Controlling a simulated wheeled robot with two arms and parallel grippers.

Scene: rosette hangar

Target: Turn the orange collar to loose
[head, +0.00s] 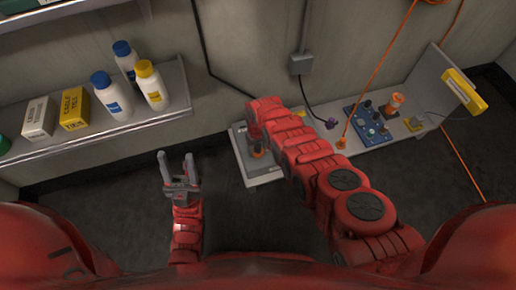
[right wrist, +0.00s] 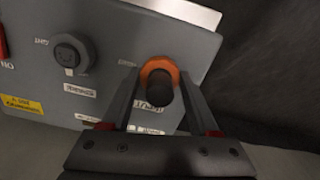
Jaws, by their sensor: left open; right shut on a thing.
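The orange collar (right wrist: 158,70) sits around a dark round post on a grey panel (right wrist: 105,35) in the right wrist view. My right gripper (right wrist: 158,85) has its two fingers on either side of the collar and is shut on it. In the head view the collar (head: 258,153) is a small orange spot on the grey box (head: 243,150), partly hidden by my right arm. The labels beside the collar are partly covered and too blurred to read. My left gripper (head: 178,170) is open and empty, over the dark floor left of the box.
A shelf (head: 180,95) at the left holds bottles (head: 110,95) and small boxes (head: 75,107). A bench at the right carries a blue panel (head: 368,125) with knobs. An orange cable (head: 370,85) hangs to the bench. Dark floor lies free around my left gripper.

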